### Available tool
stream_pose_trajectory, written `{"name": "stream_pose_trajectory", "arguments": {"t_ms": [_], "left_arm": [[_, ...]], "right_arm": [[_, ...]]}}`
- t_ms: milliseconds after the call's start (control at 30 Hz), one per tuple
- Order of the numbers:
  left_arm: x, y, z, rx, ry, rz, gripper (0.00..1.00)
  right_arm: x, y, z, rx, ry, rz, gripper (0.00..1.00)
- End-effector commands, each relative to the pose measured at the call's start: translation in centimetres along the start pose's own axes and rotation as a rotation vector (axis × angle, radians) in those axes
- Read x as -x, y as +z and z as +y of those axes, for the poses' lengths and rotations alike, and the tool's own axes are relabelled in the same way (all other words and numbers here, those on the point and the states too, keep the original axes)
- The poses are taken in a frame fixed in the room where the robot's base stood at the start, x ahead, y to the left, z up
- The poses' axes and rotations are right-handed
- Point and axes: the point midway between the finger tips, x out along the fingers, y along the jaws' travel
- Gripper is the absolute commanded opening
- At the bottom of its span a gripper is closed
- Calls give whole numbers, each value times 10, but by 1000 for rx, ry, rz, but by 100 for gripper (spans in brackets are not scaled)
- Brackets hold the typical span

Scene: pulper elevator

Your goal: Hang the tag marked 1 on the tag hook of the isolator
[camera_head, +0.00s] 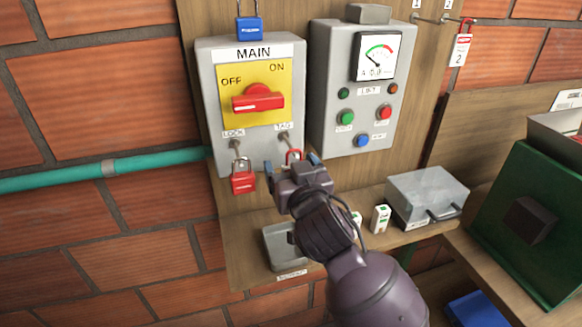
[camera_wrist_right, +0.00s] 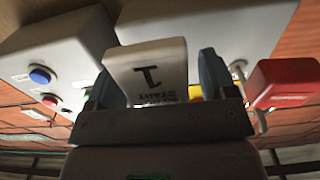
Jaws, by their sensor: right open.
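The isolator is the grey MAIN box (camera_head: 207,90) with a red switch handle (camera_head: 258,102) on a yellow plate. Its tag hook (camera_head: 284,137) sticks out under the TAG label. A red loop (camera_head: 293,154) shows at the hook's end. My right gripper (camera_head: 291,163) is open just below the hook. In the right wrist view, the white tag marked 1 (camera_wrist_right: 150,72) appears upside down between the spread fingers (camera_wrist_right: 160,84), with a gap beside it on the right. The tag's body is hidden by the gripper in the head view. My left gripper is out of view.
A red padlock (camera_head: 243,181) hangs at the LOCK point, left of the gripper. The LIFT box (camera_head: 330,100) is close on the right. Tag 2 (camera_head: 460,50) hangs on a hook at the upper right. Below are a shelf (camera_head: 375,243) and a grey metal box (camera_head: 427,190).

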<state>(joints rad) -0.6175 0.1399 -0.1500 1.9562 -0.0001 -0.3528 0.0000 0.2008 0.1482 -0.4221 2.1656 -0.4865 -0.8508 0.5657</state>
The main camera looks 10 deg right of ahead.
Motion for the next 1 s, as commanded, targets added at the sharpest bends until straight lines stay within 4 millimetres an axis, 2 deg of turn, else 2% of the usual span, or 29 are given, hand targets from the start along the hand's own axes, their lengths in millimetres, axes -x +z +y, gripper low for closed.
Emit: {"name": "stream_pose_trajectory", "arguments": {"t_ms": [167, 500, 700, 1000], "left_arm": [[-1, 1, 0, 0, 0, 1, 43], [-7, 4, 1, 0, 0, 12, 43], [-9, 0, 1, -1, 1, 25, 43], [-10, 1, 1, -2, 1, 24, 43]], "right_arm": [[10, 1, 0, -1, -1, 0, 78], [69, 2, 0, -3, 0, 0, 78], [96, 1, 0, -2, -1, -1, 78], [108, 0, 0, 6, 0, 1, 78]]}}
